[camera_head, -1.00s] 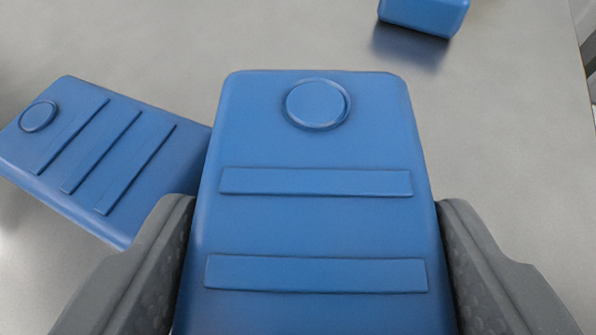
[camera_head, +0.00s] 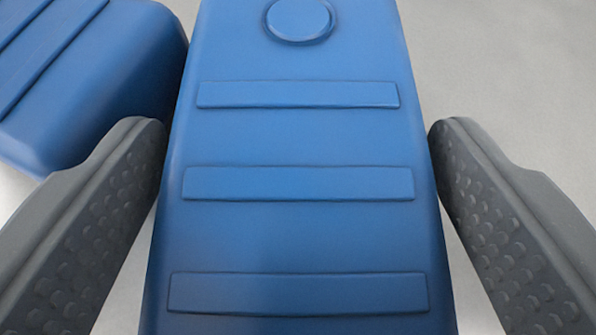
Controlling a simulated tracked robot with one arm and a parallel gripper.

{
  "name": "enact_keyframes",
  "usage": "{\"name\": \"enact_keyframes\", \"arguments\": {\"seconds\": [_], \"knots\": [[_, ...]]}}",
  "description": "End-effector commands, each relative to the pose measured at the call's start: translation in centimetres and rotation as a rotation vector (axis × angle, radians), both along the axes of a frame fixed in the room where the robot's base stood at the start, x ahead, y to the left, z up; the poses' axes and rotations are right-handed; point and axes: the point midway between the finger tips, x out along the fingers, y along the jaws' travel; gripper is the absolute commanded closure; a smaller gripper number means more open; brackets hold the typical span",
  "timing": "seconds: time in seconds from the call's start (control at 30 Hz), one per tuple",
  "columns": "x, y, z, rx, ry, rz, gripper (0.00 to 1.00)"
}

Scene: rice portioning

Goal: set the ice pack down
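A blue ice pack (camera_head: 300,235) with a round cap and raised bars lies in the middle of the view, between the two grey fingers of my gripper (camera_head: 298,140). The fingers are spread, with their dimpled inner pads showing. A gap shows between the right finger and the pack; the left fingertip is close to the pack's left side, and I cannot tell if it touches. The pack's far and near ends are cut off by the frame.
A second blue ice pack (camera_head: 110,85) lies close on the left, at an angle, partly out of frame. The grey metal surface (camera_head: 510,60) is clear at the upper right.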

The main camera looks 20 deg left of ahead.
Motion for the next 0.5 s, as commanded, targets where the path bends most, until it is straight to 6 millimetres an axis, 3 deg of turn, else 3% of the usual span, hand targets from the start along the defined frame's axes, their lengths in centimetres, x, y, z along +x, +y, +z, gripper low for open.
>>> {"name": "enact_keyframes", "arguments": {"seconds": [0.33, 0.5], "knots": [[-0.1, 0.0, 0.3, 0.000, 0.000, 0.001, 0.27], [-1.3, -0.3, 0.8, -0.001, 0.000, 0.002, 0.27]]}}
